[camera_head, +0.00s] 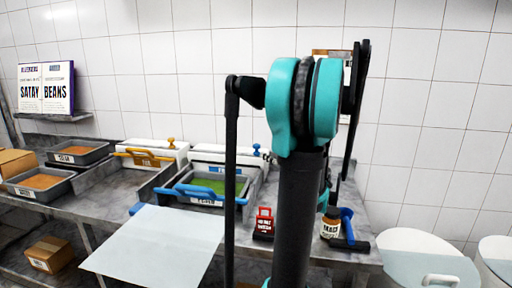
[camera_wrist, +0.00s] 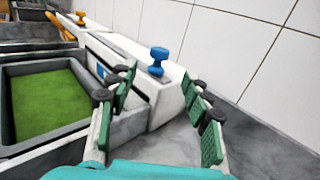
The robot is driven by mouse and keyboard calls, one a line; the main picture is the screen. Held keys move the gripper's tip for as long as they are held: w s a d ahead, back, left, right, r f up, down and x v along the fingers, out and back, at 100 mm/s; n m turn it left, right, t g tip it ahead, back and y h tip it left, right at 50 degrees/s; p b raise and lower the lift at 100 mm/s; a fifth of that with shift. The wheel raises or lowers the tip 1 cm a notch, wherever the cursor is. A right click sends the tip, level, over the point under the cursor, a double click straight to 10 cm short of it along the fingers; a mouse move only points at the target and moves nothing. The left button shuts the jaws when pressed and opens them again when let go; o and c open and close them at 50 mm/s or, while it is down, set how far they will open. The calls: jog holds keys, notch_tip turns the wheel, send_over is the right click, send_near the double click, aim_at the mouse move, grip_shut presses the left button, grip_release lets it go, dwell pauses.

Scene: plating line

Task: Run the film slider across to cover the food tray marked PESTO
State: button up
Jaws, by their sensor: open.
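A grey food tray (camera_head: 246,186) holds green food (camera_head: 217,186). The white label on its front is too small to read. In the wrist view the tray (camera_wrist: 6,132) is at the left and its green food (camera_wrist: 48,100) is uncovered. Behind it stands a white film unit (camera_head: 222,150) with a blue knob (camera_head: 257,147); the knob (camera_wrist: 158,60) stands upright in the wrist view. A blue bar with a handle (camera_head: 190,190) lies at the tray's front. My gripper (camera_wrist: 160,112) is open and empty, its fingers below the knob in the picture, apart from it. The arm hides it in the head view.
A similar unit with a yellow bar (camera_head: 143,157) and yellow knob (camera_head: 171,140) stands to the left, beside trays of orange food (camera_head: 40,181). A red holder (camera_head: 264,221) and a jar (camera_head: 331,222) stand on the right counter. The tiled wall (camera_wrist: 250,45) is close behind.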

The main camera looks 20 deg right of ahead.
aim_at(259, 147)
jog(key=w, duration=0.4)
jog(key=w+a, duration=0.1)
jog(key=w, duration=0.3)
jog(key=w+a, duration=0.1)
jog(key=w, duration=0.3)
jog(key=shift+a, duration=0.15)
jog(key=shift+s, duration=0.1)
jog(key=shift+c, duration=0.3)
grip_shut()
